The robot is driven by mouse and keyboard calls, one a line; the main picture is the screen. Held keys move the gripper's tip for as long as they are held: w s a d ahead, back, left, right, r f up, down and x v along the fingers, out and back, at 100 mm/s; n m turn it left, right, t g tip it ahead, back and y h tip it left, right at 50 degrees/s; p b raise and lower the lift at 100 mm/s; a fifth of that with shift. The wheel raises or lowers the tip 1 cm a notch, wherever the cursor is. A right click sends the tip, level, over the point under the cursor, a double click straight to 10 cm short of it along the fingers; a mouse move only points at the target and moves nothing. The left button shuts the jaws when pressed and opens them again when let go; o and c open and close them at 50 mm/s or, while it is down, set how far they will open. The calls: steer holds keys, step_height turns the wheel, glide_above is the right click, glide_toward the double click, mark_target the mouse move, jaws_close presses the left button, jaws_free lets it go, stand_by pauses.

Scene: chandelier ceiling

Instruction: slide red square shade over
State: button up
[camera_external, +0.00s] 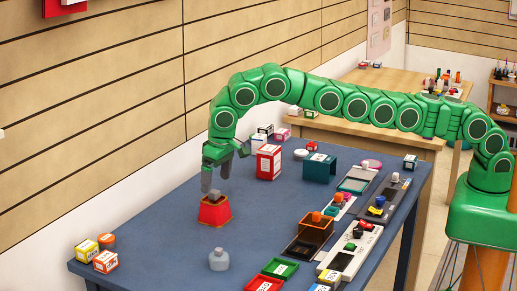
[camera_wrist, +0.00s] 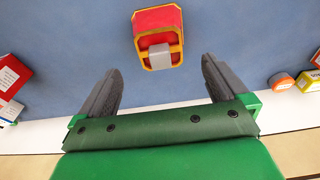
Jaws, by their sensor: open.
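The red square shade (camera_external: 214,212) stands upright on the blue table (camera_external: 175,235), tapering toward its top. A grey piece (camera_external: 215,196) shows at its top. In the wrist view the red shade (camera_wrist: 157,22) is at top centre, with a yellow-edged end around the grey piece (camera_wrist: 159,56). My gripper (camera_external: 217,175) is just above the shade, pointing down. In the wrist view my gripper (camera_wrist: 160,75) is open, its grey fingers spread to either side below the shade. Nothing is between the fingers, and I see no contact with the shade.
A red-and-white box (camera_external: 268,162) stands behind. Trays and devices fill the right side. The table left of the shade is clear.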

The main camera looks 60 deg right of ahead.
mark_target(213, 200)
stand_by(0.4)
steer(key=shift+w+f, duration=0.2)
steer(key=shift+f, duration=1.1)
steer(key=shift+w+f, duration=0.2)
steer(key=shift+f, duration=1.1)
steer(key=shift+w+f, duration=0.2)
steer(key=shift+f, duration=1.1)
